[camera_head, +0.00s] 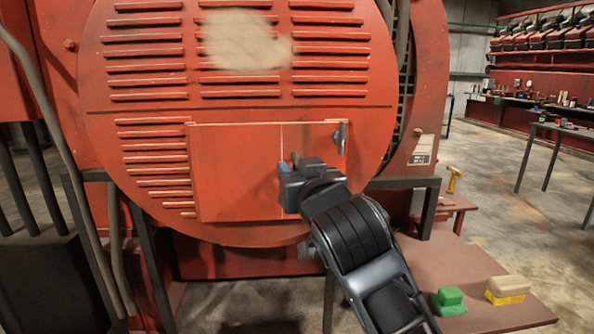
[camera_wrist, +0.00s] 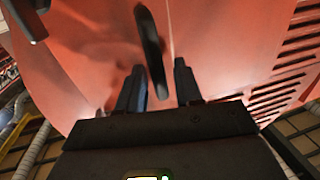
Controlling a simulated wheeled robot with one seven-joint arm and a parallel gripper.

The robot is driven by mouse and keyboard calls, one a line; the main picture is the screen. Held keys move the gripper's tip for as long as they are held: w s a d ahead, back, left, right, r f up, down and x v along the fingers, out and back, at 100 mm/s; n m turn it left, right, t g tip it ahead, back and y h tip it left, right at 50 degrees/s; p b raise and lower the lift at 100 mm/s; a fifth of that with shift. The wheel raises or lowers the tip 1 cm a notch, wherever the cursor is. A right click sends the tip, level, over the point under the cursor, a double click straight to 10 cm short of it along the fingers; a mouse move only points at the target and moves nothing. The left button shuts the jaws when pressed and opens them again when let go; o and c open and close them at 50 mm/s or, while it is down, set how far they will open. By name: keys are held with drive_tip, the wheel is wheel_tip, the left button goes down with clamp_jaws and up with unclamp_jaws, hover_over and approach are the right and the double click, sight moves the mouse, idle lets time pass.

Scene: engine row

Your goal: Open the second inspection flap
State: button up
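The red round engine housing carries a rectangular panel, split by a thin vertical seam into a left flap (camera_head: 235,175) and a right flap (camera_head: 315,140). Both look closed. I cannot tell which counts as second. A dark latch-like piece (camera_head: 340,137) sits near the right flap's upper right corner. My gripper (camera_head: 288,166) is in front of the panel by the seam. In the wrist view, my gripper (camera_wrist: 159,84) is open, and a dark curved handle (camera_wrist: 150,45) reaches between its fingers, with gaps on both sides. In the head view my gripper hides this handle.
A low brown table (camera_head: 470,275) at lower right holds a green block (camera_head: 449,300) and a yellow-and-tan brush-like block (camera_head: 508,289). A yellow hammer-like tool (camera_head: 453,178) stands behind. Dark frame legs stand below the housing.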

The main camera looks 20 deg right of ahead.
drive_tip(key=shift+c, duration=0.5)
clamp_jaws()
